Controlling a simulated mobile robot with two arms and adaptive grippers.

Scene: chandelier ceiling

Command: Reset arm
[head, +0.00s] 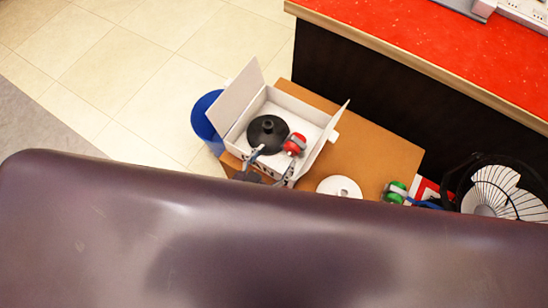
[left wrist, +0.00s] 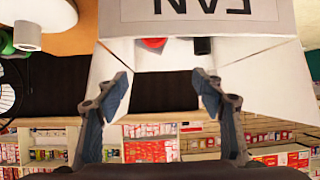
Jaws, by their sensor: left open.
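My left gripper (head: 274,161) is at the near side of an open white box (head: 236,100), with its two fingers spread apart. In the left wrist view the gripper (left wrist: 165,83) is open, with nothing between its fingertips. The box (left wrist: 240,12) shows there upside down, with dark "FAN" lettering on its side. Inside the box are a black round base (head: 267,133) and a red part (head: 295,144). I cannot tell whether the fingers touch the box. My right gripper is not in view.
The box stands on a brown tabletop (head: 375,150). A white round part (head: 340,187), a green-and-grey part (head: 395,192) and a fan grille (head: 503,192) lie to the right. A blue bin (head: 205,120) stands left. A red counter (head: 430,50) is behind. Tiled floor is clear at upper left.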

